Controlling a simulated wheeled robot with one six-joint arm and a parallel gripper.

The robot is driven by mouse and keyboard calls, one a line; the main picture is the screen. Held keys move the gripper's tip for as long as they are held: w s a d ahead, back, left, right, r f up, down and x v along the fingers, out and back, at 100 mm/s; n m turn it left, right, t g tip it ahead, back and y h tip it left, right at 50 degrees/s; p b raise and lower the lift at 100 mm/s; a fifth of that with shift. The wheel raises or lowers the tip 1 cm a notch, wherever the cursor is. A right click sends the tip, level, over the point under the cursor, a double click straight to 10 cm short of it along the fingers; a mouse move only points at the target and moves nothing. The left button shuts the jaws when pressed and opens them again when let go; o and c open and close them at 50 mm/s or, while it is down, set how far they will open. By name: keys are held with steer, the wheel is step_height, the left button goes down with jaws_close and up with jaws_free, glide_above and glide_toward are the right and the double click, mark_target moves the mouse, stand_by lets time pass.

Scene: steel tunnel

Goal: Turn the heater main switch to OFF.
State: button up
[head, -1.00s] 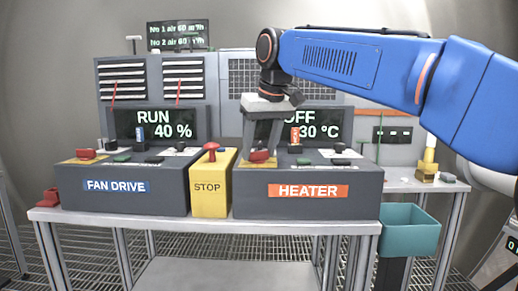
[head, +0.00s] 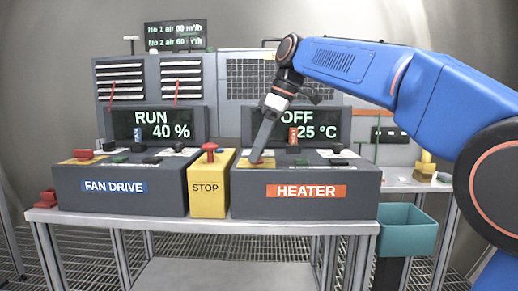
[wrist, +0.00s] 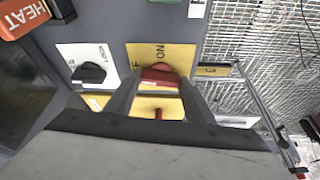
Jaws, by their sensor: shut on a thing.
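The heater main switch is a red knob (wrist: 157,73) on a yellow plate (wrist: 145,52) lettered ON, at the left of the HEATER box (head: 308,205) top. In the head view it is mostly hidden by my gripper (head: 257,158). In the wrist view my gripper (wrist: 160,90) has one finger on each side of the red knob, shut on it. In the head view the fingers slant down to the left onto the plate. The heater display (head: 296,124) reads OFF and 25 °C.
A yellow STOP box (head: 208,188) with a red mushroom button stands left of the heater box. The FAN DRIVE box (head: 115,190) is farther left, its display reading RUN 40 %. A black knob (wrist: 88,73) sits beside the red one. A teal bin (head: 408,232) hangs at right.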

steer(key=shift+n+g, duration=0.3)
steer(key=shift+n, duration=0.4)
steer(key=o, duration=1.1)
steer(key=shift+c, duration=0.2)
